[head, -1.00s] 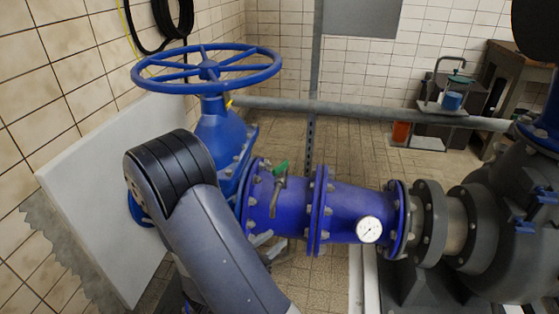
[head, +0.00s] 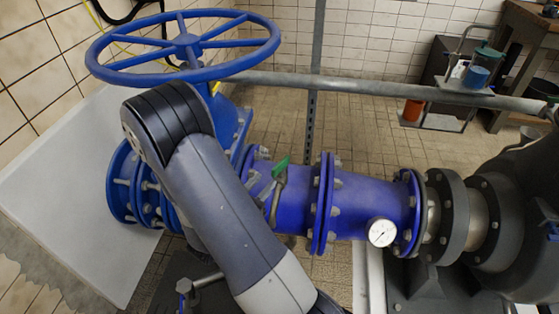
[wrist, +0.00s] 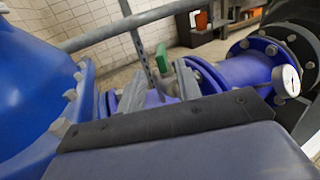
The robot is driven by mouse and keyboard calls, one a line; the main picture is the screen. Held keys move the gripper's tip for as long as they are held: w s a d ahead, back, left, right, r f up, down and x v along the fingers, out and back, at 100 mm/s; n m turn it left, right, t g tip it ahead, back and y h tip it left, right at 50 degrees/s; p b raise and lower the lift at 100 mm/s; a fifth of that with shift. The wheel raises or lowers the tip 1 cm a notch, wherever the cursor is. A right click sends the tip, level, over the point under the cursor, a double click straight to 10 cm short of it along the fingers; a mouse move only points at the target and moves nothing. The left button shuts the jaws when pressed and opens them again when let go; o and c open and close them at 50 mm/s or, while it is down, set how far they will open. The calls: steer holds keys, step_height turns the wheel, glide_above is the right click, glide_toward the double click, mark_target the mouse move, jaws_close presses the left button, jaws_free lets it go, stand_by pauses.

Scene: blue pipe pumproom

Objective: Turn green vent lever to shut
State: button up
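The green vent lever (head: 282,167) sits on a small metal valve stem on top of the blue pipe (head: 365,201) in the head view. It is tilted, its upper end toward the right. In the wrist view the green lever (wrist: 162,58) stands upright beyond my fingers, in line with the gap between them. My gripper (wrist: 160,82) shows two grey fingers spread apart, with nothing seen held between them. The lever appears ahead of the fingertips; I cannot tell whether they touch.
A large blue handwheel (head: 185,47) stands left above the pipe. A white-faced gauge (head: 382,232) is on the pipe's right part. A grey horizontal pipe (head: 385,88) crosses behind. A dark pump (head: 505,215) is at right. Tiled floor lies open behind the pipe.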

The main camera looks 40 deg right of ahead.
mark_target(280, 163)
steer(key=x, duration=0.9)
steer(key=shift+d, duration=0.1)
steer(key=shift+c, duration=0.3)
jaws_close()
